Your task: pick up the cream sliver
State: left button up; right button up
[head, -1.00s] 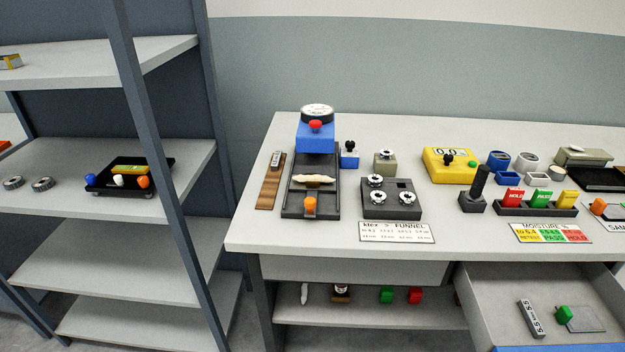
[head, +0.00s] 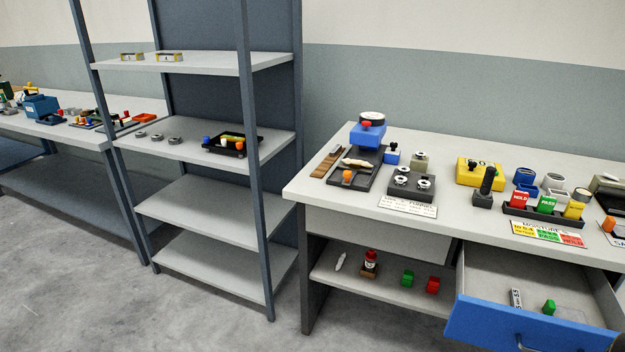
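A cream sliver (head: 357,162), tapered at both ends, lies across the dark bed of the blue-headed tester (head: 368,135) on the bench. The tester has a round dial on top, a red knob and an orange knob at its front. A small whitish tapered piece (head: 340,261) stands on the shelf under the bench; its exact colour is hard to tell. Neither of my grippers shows in the head view, and nothing is seen touching the cream sliver.
The bench (head: 296,190) also holds a dark box with silver knobs (head: 411,186), a yellow meter (head: 479,172) and a rack of coloured blocks. An open blue-fronted drawer (head: 500,325) juts out at the lower right. A shelf unit (head: 205,260) stands left of the bench. Floor in front is clear.

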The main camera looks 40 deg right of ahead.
aim_at(348, 161)
jog(key=u, duration=0.4)
jog(key=i, duration=1.3)
jog(key=z, duration=0.6)
jog(key=i, duration=1.2)
jog(key=z, duration=1.1)
